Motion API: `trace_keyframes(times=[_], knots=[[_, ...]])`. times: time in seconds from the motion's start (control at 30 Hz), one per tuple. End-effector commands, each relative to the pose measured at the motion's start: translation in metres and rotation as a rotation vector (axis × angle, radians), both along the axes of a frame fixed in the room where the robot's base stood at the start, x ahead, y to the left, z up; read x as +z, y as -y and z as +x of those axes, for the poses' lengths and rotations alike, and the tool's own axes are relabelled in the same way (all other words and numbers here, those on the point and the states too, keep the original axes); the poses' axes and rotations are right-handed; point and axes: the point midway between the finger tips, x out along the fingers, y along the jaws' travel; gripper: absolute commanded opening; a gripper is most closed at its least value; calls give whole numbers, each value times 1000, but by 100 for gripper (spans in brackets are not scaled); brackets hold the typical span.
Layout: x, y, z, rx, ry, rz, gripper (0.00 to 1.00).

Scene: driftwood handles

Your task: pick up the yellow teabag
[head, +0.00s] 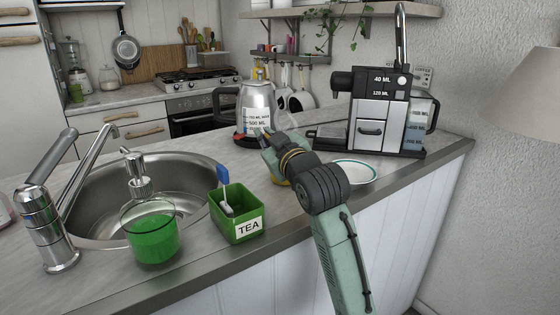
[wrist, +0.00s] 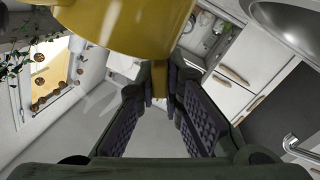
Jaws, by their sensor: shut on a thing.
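My gripper (head: 271,145) is over the counter, behind and right of the green TEA box (head: 238,221). In the wrist view, my gripper (wrist: 163,82) is shut on a narrow part of a large, rounded yellow object (wrist: 125,25). This object looks more like a mug held by its handle than a teabag; only part of it shows. A blue-and-white item (head: 223,176) sticks up from the TEA box. I cannot make out a yellow teabag.
A kettle (head: 258,105) stands behind my gripper. A white plate (head: 357,171) and coffee machine (head: 384,122) are to the right. The counter's front edge runs close below.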

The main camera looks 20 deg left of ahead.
Motion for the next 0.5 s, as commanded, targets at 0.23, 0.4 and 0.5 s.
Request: trace_keyframes(times=[0.23, 0.4, 0.5], knots=[[6, 0, 0, 0, 1, 0, 0], [25, 0, 0, 1, 4, 0, 0], [41, -1, 0, 0, 4, 0, 0]])
